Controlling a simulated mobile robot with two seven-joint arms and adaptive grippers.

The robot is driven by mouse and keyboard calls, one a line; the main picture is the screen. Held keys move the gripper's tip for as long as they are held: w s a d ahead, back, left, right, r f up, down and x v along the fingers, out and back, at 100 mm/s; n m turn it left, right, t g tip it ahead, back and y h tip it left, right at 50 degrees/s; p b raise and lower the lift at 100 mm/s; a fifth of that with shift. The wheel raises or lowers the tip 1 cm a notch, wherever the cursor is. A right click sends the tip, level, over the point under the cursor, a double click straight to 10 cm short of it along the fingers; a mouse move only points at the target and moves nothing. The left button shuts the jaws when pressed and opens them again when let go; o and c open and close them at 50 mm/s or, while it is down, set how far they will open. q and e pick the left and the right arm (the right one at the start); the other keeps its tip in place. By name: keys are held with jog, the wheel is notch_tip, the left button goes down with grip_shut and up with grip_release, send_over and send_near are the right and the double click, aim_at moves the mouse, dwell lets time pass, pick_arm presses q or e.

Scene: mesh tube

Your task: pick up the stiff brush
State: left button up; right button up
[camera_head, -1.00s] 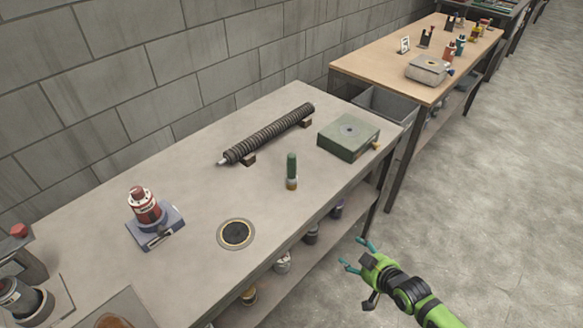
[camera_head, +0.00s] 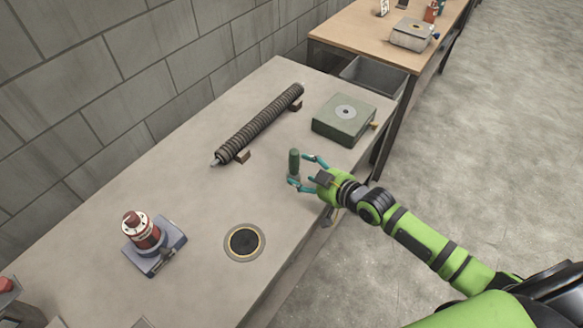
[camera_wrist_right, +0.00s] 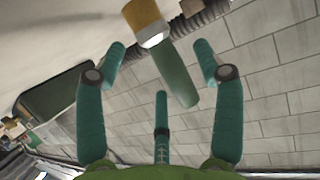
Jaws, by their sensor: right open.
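The stiff brush, with a green handle (camera_head: 293,160), stands upright on the grey workbench (camera_head: 195,195). My right gripper (camera_head: 301,172) is open at the brush, its teal fingers reaching to either side of the handle. The right wrist view shows the green handle (camera_wrist_right: 176,76) and a yellow band with a pale part at its far end (camera_wrist_right: 146,20). There the handle lies between the spread fingers of the right gripper (camera_wrist_right: 160,58), with gaps on both sides. The fingers hide the brush's lower part in the head view. My left gripper is not in view.
A ribbed tube (camera_head: 260,124) rests on small blocks behind the brush. A green box (camera_head: 342,120) stands to the right. The bench around the brush is clear.

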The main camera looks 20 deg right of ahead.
aim_at(296, 168)
jog(key=x, duration=0.3)
jog(key=shift+w, duration=0.4)
jog(key=shift+w+a+f, duration=0.15)
jog(key=shift+w+f, duration=0.05)
jog(key=shift+w, duration=0.1)
jog(key=shift+w+f, duration=0.1)
jog(key=c, duration=1.1)
jog(key=shift+c, duration=0.7)
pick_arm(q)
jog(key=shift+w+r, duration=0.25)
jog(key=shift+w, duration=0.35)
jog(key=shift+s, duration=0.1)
